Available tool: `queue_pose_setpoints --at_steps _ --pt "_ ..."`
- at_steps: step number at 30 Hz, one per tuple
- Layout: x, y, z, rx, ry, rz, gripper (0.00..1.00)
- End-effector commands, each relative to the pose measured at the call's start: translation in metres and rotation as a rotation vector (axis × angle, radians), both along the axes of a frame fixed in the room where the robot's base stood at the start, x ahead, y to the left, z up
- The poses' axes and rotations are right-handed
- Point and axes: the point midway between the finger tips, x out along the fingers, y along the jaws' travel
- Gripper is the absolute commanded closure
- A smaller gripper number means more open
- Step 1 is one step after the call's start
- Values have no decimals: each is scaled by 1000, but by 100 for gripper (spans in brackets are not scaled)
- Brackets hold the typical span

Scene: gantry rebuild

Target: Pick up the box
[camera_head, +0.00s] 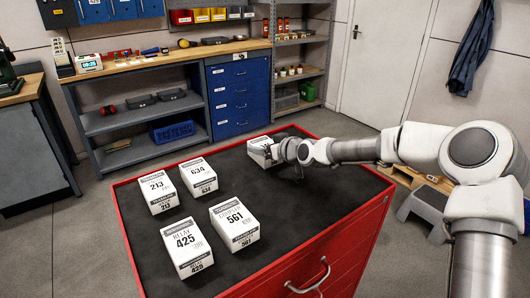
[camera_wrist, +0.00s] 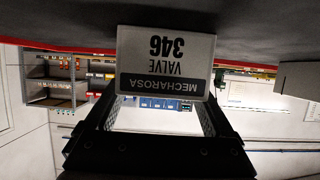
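A white box with a dark label band, marked VALVE 346 (camera_wrist: 165,62), fills the upper middle of the wrist view, upside down. In the head view a white box (camera_head: 260,146) stands at the far edge of the black cabinet top, partly hidden by my gripper (camera_head: 285,152). My gripper is right beside it on its right. In the wrist view my gripper's fingers (camera_wrist: 160,103) are spread wide, with the box at their tips and an empty gap behind it. Whether the fingers touch its sides is hard to see.
The red cabinet (camera_head: 135,229) also carries white boxes 213 (camera_head: 159,190), 634 (camera_head: 198,176), 425 (camera_head: 186,247) and 561 (camera_head: 234,225). The right part of its black top is clear. A workbench with a blue drawer unit (camera_head: 238,96) stands behind.

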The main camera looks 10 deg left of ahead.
Motion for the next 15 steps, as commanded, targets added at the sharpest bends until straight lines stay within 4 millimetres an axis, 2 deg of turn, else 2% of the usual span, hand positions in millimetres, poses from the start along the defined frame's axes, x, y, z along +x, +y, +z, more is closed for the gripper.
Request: queue_pose_setpoints --at_steps 1,11,12,15 --pt "0 0 0 0 0 0 23" --pt "0 0 0 0 0 0 83" --pt "0 0 1 1 -2 0 86" --pt "0 0 1 1 -2 0 86"
